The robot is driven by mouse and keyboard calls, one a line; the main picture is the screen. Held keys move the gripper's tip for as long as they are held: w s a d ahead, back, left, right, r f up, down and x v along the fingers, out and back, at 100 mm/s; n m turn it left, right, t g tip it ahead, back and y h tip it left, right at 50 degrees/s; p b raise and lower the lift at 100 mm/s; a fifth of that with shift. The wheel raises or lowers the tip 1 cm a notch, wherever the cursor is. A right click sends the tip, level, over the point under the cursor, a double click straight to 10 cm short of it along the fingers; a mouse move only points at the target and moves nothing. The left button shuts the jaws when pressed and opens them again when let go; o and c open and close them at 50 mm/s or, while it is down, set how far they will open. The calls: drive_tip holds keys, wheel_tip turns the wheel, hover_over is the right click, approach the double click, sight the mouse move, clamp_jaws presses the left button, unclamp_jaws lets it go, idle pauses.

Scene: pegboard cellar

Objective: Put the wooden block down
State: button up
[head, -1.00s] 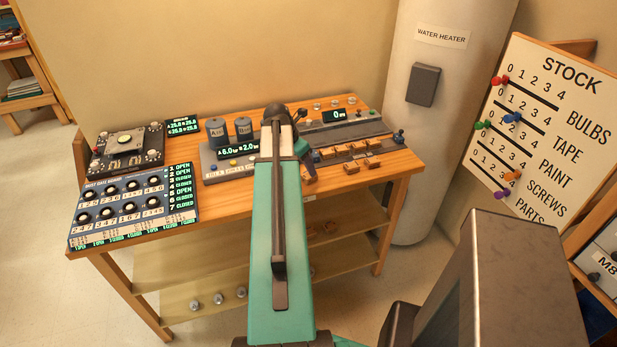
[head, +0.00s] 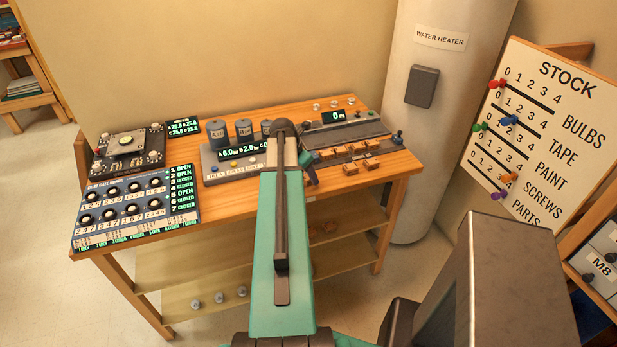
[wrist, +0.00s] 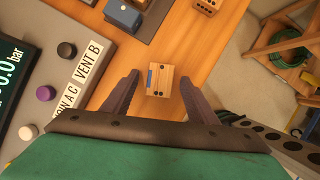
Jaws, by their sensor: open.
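In the wrist view, a small wooden block (wrist: 166,82) with a blue strip and dark dots lies on the wooden bench top (wrist: 185,40). My gripper (wrist: 160,88) has its two dark fingers spread on either side of the block, with a visible gap on each side. The jaws are open and hold nothing. In the head view, my gripper (head: 308,170) is low over the front edge of the bench, partly hidden by my arm. I cannot make out this block there.
A grey panel labelled VENT B (wrist: 88,62) stands left of the block. A blue block (wrist: 124,14) sits in a dark holder ahead, and another wooden block (wrist: 208,5) lies beyond. Several wooden blocks (head: 352,168) stand right of my gripper. Bare wood surrounds the block.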

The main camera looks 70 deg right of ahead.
drive_tip(key=shift+f, duration=0.25)
idle(0.4)
drive_tip(key=c, duration=1.2)
drive_tip(key=shift+d+r, duration=0.1)
drive_tip(key=shift+r, duration=0.15)
drive_tip(key=shift+r+b, duration=0.85)
drive_tip(key=shift+r, duration=0.55)
drive_tip(key=s+a+b, duration=0.4)
drive_tip(key=a, duration=0.6)
drive_tip(key=shift+r, duration=0.45)
drive_tip(key=shift+b, duration=0.6)
